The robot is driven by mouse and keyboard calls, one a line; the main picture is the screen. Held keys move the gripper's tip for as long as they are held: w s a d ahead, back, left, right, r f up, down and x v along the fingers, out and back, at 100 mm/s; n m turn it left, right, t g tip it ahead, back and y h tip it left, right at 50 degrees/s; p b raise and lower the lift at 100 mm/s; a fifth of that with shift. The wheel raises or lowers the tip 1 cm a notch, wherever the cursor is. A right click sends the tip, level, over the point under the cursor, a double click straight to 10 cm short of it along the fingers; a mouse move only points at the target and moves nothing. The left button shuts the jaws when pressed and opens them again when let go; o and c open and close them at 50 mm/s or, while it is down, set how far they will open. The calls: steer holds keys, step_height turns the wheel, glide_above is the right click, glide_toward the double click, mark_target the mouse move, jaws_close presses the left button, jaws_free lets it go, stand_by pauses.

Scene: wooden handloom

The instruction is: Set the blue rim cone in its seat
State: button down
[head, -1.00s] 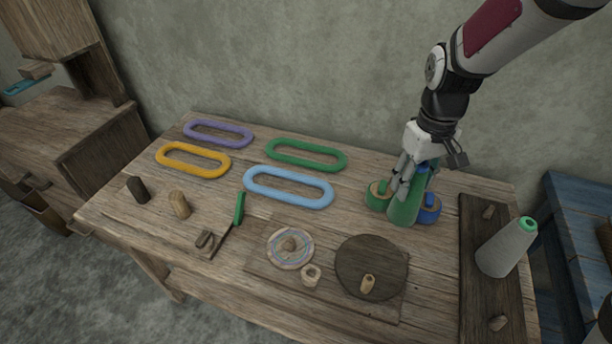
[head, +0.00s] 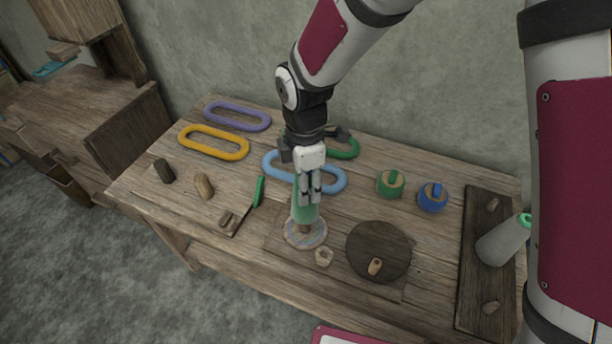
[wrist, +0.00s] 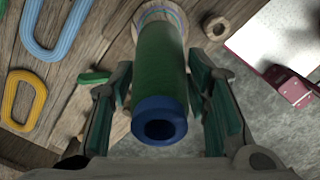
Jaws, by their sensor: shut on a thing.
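The blue rim cone is a green cone (head: 304,213); its blue rim (wrist: 159,122) shows nearest the camera in the wrist view. My gripper (head: 309,196) is shut on it, with one finger on each side. The cone is roughly upright over a pale round disc (head: 291,239) with a blue ring, which looks like the seat. The disc's short wooden peg (head: 305,229) shows just below the cone's lower end. I cannot tell whether the cone touches the peg. In the wrist view the disc (wrist: 172,12) is partly hidden behind the cone.
A small pale ring (head: 324,256) and a dark round board (head: 378,250) lie right of the disc. A green-handled tool (head: 259,191) is to the left. The light blue loop (head: 330,188) lies behind.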

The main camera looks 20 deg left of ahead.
steer(key=shift+f+b, duration=1.9)
steer(key=shift+f, duration=1.75)
steer(key=c, duration=0.8)
jaws_free()
step_height(320, 180, up, 12)
